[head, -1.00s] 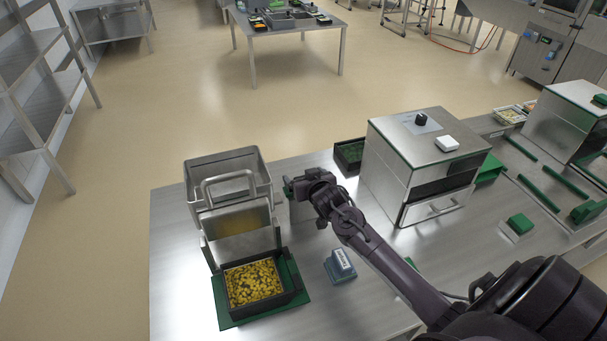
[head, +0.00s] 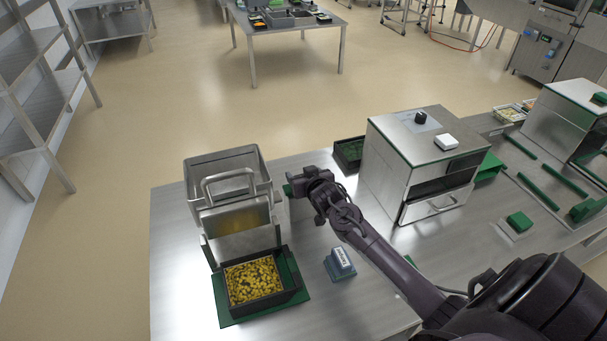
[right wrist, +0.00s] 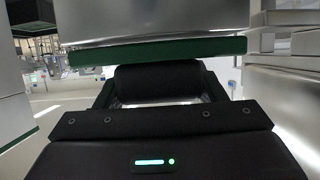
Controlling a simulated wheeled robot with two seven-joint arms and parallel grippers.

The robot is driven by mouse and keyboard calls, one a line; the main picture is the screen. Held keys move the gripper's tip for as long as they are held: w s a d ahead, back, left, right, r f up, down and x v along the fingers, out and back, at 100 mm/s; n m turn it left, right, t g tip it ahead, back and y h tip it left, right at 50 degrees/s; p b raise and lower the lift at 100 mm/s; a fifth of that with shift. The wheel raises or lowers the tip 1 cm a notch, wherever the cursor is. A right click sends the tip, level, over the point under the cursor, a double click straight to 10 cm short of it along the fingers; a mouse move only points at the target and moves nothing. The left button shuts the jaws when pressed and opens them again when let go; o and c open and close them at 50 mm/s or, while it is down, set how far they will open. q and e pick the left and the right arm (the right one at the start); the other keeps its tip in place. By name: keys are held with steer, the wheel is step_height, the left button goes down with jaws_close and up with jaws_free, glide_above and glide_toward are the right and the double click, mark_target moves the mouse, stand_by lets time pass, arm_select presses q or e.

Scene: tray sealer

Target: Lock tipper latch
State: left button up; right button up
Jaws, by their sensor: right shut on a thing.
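The tipper (head: 226,165) is a steel hopper with a loop handle, standing at the left of the steel table. Below its front a black tray (head: 297,283) of yellow pieces sits on a green mat (head: 232,318). My right gripper (head: 293,190) is at the tipper's right side, shut on a small part with green showing at the fingertips, seemingly the tipper latch (head: 287,190). The latch is mostly hidden by the gripper, so its position cannot be told. In the right wrist view a green-edged steel body (right wrist: 150,55) lies across the top; the fingertips are not clear. My left gripper is not in view.
A steel sealer box (head: 410,165) with a black knob stands right of my right gripper. A dark bin with green contents (head: 348,154) is behind. A small blue-grey block with a white label (head: 340,264) lies near my forearm. The table (head: 180,290) is bare at front left.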

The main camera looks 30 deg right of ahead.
steer(key=a, duration=0.2)
steer(key=w+a, duration=0.1)
steer(key=a, duration=0.1)
steer(key=shift+a, duration=0.15)
steer(key=o, duration=1.1)
steer(key=shift+o, duration=1.4)
steer(key=shift+a, duration=0.15)
steer(key=shift+s, duration=0.1)
steer(key=shift+s, duration=0.25)
steer(key=b+v, duration=0.1)
steer(key=v, duration=0.6)
